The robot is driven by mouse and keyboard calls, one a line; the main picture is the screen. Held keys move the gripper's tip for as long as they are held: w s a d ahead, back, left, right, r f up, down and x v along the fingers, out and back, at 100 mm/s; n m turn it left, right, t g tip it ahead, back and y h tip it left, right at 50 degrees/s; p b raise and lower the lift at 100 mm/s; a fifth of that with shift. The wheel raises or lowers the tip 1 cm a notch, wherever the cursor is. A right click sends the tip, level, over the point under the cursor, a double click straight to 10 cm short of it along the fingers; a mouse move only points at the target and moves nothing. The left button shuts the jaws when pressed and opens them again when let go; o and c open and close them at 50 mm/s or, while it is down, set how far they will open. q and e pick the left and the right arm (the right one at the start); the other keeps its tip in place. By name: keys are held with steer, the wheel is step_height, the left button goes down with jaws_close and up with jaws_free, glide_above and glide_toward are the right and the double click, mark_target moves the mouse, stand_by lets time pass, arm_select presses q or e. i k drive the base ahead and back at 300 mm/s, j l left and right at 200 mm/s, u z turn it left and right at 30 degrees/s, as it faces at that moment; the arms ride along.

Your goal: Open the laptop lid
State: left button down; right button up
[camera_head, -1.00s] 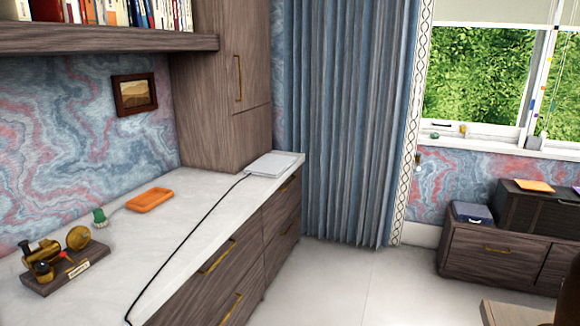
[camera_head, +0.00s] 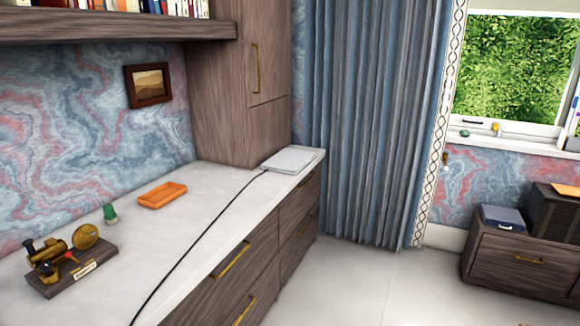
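A flat, thin, light grey closed slab that looks like the laptop (camera_head: 289,159) lies at the far end of the white countertop, beside the tall wooden cabinet. A black cable (camera_head: 196,238) runs from its left corner along the counter towards me. Neither of my grippers shows in the view.
The white countertop (camera_head: 185,225) tops a row of wooden drawers with brass handles. On it are an orange tray (camera_head: 162,195), a small green item (camera_head: 110,213) and a brass instrument on a wooden base (camera_head: 70,262). Open pale floor (camera_head: 350,285) lies right of the drawers.

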mark_target(288, 158)
steer(key=i+l+z, duration=0.1)
steer(key=i+z, duration=0.2)
steer(key=i, duration=0.35)
steer(key=i+z, duration=0.3)
steer(key=i, duration=0.3)
steer(key=i+j+z, duration=0.3)
steer(key=i, duration=0.35)
steer(key=i+u, duration=0.2)
steer(key=i, duration=0.3)
steer(key=i+l+u, duration=0.2)
steer(key=i, duration=0.25)
steer(key=i+l+u, duration=0.15)
steer(key=i, duration=0.35)
